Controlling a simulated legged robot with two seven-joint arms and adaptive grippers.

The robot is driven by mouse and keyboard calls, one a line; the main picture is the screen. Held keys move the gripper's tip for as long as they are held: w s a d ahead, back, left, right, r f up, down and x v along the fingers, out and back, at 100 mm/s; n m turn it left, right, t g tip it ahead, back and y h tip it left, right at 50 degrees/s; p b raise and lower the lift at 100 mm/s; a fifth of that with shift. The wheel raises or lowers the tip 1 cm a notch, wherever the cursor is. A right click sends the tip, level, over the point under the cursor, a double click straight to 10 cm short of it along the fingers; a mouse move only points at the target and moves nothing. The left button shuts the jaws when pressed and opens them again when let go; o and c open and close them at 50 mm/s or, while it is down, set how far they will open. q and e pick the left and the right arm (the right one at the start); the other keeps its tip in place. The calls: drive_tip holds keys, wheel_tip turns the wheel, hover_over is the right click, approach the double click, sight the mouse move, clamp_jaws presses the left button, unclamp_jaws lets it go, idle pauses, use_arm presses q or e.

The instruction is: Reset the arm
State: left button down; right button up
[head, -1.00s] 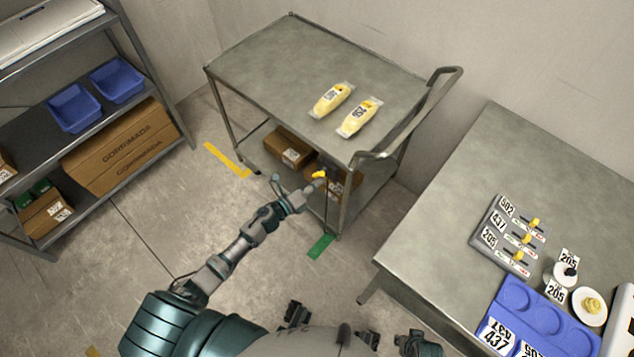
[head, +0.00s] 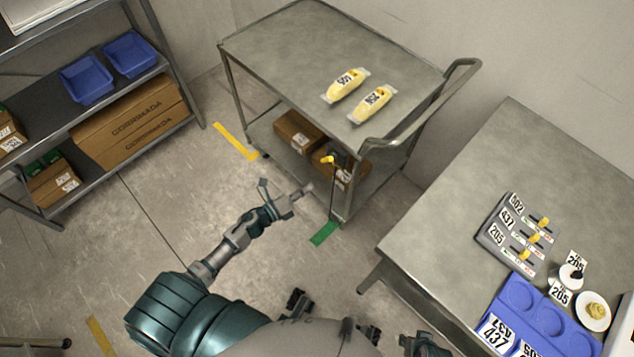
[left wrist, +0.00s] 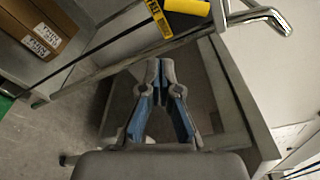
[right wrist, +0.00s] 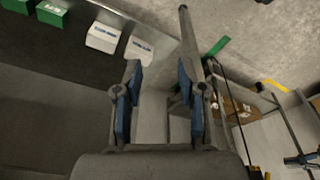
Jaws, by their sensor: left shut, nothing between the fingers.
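My left gripper (head: 306,189) is low in front of the metal cart (head: 290,45), with its arm coming in from the lower left. In the left wrist view its fingers (left wrist: 158,68) are together with nothing between them. A yellow piece (head: 328,160) at the top of a thin dark pole or cord stands just beyond the fingertips, apart from them. It also shows in the left wrist view (left wrist: 187,6), with a yellow label beside it. My right gripper (right wrist: 160,80) is open and empty in the right wrist view, its fingers parallel and apart.
Two yellow packs (head: 346,85) lie on the cart top, and boxes (head: 298,132) sit on its lower shelf. A table (head: 450,200) with a blue tray (head: 515,295) is at right. A shelf with blue bins (head: 86,80) is at left.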

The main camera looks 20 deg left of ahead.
use_arm(q)
drive_tip(key=s+a+f+n+g+y+p, duration=0.35)
drive_tip(key=s+f+n+y, duration=0.3)
drive_tip(key=f+n, duration=0.5)
drive_tip(key=s+d+f+n+g+p, duration=0.1)
drive_tip(key=s+d+f+n+g, duration=0.2)
drive_tip(key=s, duration=0.5)
drive_tip(key=s+d+f+n+g+y+p, duration=0.1)
drive_tip(key=s+d+f+n+g, duration=0.1)
drive_tip(key=s+f+n+g, duration=0.2)
drive_tip(key=s+d+f+n+g+p, duration=0.2)
drive_tip(key=s+f+n, duration=0.3)
drive_tip(key=s, duration=0.8)
drive_tip(key=shift+d+f+n+g, duration=0.3)
drive_tip(key=shift+d+n+g, duration=0.45)
drive_tip(key=shift+n, duration=1)
use_arm(e)
drive_tip(key=s+d+f, duration=0.2)
drive_tip(key=s+f, duration=0.1)
drive_tip(key=f, duration=1.7)
drive_tip(key=shift+s+d+f+g, duration=0.15)
drive_tip(key=shift+f+g, duration=0.2)
drive_tip(key=shift+g, duration=0.05)
